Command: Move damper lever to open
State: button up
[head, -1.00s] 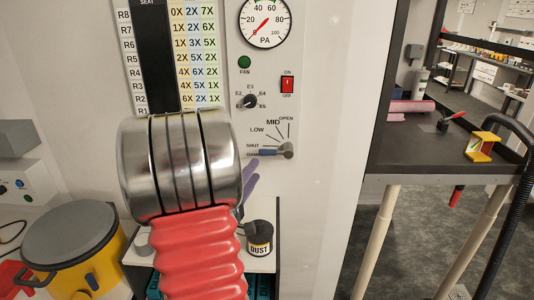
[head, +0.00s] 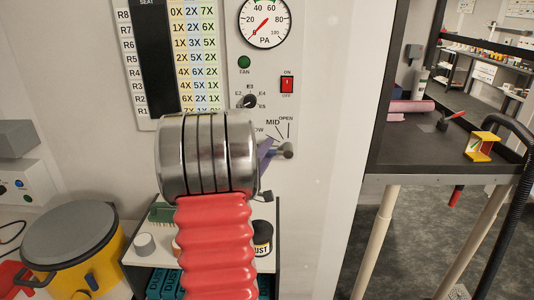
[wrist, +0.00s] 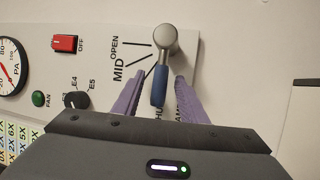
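The damper lever has a grey metal pivot (head: 286,151) on the white panel. In the wrist view its blue handle (wrist: 159,86) points from the pivot toward the partly hidden SHUT label, away from MID and OPEN. My gripper (wrist: 160,77) is open, with one purple finger on each side of the blue handle. A gap shows between handle and fingers; I cannot tell whether the fingers reach its depth. In the head view a purple finger (head: 266,150) shows beside the pivot, and my arm hides most of the handle.
The panel also carries a PA gauge (head: 265,21), a FAN light (head: 244,62), a selector knob (head: 250,101) and a red ON/OFF switch (head: 287,85). The panel right of the lever is bare.

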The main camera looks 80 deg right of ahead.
jog(key=shift+c, duration=0.6)
grip_shut()
